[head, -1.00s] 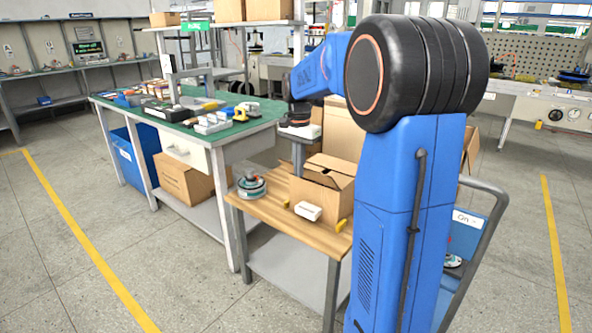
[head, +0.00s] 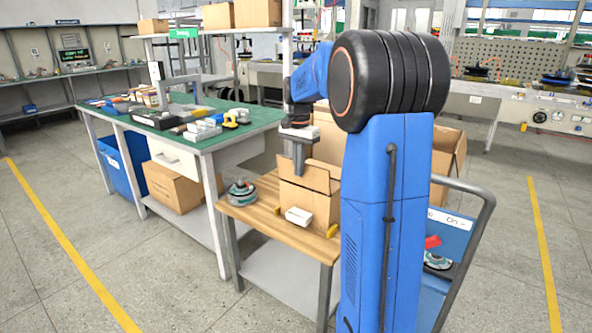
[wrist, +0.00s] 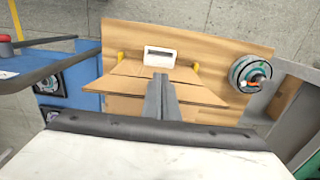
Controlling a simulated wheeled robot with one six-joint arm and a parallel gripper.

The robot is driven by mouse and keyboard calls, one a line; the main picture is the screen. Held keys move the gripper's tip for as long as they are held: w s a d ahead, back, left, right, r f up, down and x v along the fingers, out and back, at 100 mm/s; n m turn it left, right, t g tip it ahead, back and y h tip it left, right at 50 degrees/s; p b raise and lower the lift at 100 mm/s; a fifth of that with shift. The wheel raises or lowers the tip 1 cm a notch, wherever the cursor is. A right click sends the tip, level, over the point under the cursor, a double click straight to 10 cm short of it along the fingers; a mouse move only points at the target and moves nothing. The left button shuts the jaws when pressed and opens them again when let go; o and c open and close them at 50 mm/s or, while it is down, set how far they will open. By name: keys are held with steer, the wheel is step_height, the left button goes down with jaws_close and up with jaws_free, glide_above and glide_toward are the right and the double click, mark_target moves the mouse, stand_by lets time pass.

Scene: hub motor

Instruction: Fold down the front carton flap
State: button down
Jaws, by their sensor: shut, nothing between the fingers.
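The open cardboard carton (head: 312,208) stands on a small wooden-topped table (head: 262,222). Flaps (head: 318,177) stick up at its top; the wrist view shows tan flaps (wrist: 125,88) spread on both sides of my fingers. My gripper (head: 299,174) points down at the carton's top in the head view. In the wrist view my gripper (wrist: 160,76) is shut and empty, its fingertips over the carton near the side with the white block. Whether the fingers touch a flap I cannot tell. My gripper hides part of the carton's opening.
A white block (head: 298,216) lies against the carton's front, between yellow corner pieces (wrist: 197,67). A hub motor (head: 242,192) sits on the table's left; it also shows in the wrist view (wrist: 250,74). A blue cart (head: 455,232) stands at right, a green-topped bench (head: 265,116) behind left.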

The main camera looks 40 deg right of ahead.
steer(key=w+d, duration=0.3)
steer(key=d, duration=0.6)
stand_by(0.9)
steer(key=shift+w+f, duration=0.1)
steer(key=shift+f, duration=2.3)
steer(key=shift+r, duration=0.1)
step_height(320, 180, up, 9)
stand_by(0.5)
steer(key=shift+a, duration=0.1)
stand_by(0.4)
